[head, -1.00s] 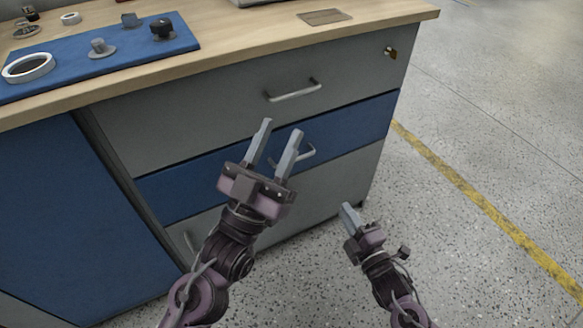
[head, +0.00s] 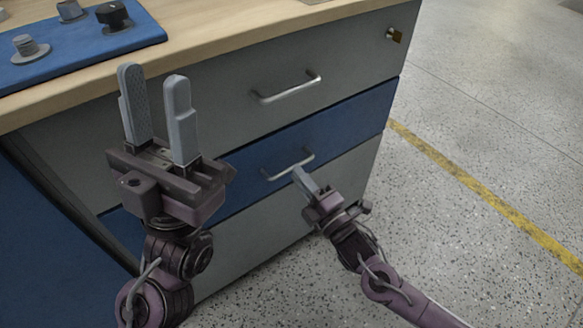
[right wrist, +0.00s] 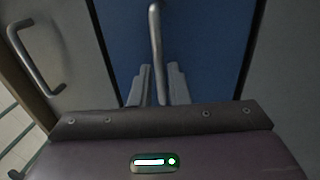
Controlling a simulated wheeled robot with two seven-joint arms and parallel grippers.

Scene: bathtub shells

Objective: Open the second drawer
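The second drawer is the blue front (head: 350,125) in the cabinet below the grey top drawer; it looks closed. Its silver bar handle (head: 297,161) shows in the head view and stands upright in the right wrist view (right wrist: 156,35). My right gripper (head: 303,180) is at this handle. In the right wrist view its fingers (right wrist: 158,85) stand on either side of the bar, with narrow gaps, so it looks open around the handle. My left gripper (head: 158,100) is open and empty, raised in front of the cabinet's left part.
The grey top drawer (head: 225,95) has its own handle (head: 287,90) and a lock (head: 393,35). A grey lower front (head: 260,230) lies below. The wooden top (head: 210,35) carries a blue mat (head: 75,50) with small parts. The floor to the right is clear.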

